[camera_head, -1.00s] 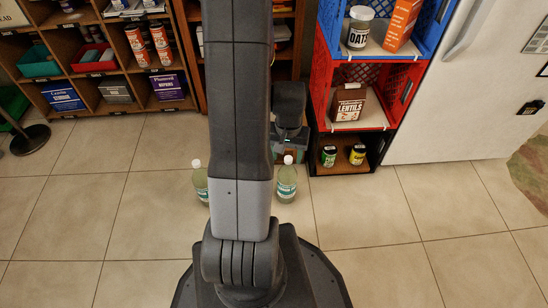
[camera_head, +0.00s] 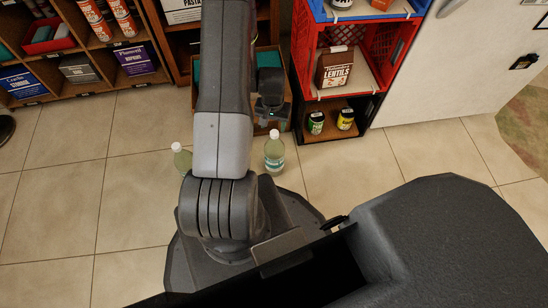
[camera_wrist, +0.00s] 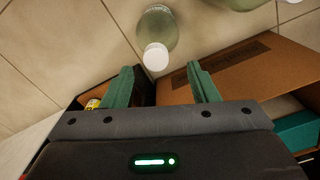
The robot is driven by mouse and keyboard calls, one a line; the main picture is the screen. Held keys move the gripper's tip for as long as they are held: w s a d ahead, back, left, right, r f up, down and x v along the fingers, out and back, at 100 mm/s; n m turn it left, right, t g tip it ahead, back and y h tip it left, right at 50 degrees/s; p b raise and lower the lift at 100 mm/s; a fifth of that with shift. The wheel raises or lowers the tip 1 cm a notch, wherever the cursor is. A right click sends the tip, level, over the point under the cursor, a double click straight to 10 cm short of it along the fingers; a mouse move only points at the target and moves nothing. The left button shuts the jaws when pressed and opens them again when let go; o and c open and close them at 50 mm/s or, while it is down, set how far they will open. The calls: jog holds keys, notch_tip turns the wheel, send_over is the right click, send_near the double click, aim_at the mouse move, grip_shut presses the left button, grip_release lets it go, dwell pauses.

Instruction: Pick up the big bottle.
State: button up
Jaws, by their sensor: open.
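Two clear bottles with pale green contents and white caps stand upright on the tiled floor. The right bottle (camera_head: 274,150) is in front of my gripper (camera_head: 271,117) in the head view. The left bottle (camera_head: 182,160) is partly hidden by my arm. I cannot tell which is bigger. In the wrist view, one bottle (camera_wrist: 158,28) shows just beyond the green fingers of my gripper (camera_wrist: 162,70), its cap (camera_wrist: 156,57) lined up with the gap. The fingers are apart with nothing between them. Part of another bottle (camera_wrist: 240,3) shows at the top edge.
A cardboard box (camera_wrist: 240,72) is close beside my gripper. Stacked crates, a red crate (camera_head: 367,75) among them, stand right of it, with two small jars (camera_head: 330,121) in the lowest. Shelves (camera_head: 110,66) line the back left. Floor is clear at the left.

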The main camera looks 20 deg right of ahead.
aim_at(274, 133)
jog(key=f+b, duration=0.1)
jog(key=f, duration=0.2)
jog(key=f+b, duration=0.1)
jog(key=f, duration=0.2)
jog(key=shift+s+d+b, duration=0.2)
jog(key=shift+b, duration=0.1)
grip_shut()
jog(key=shift+r, duration=0.1)
dwell(1.0)
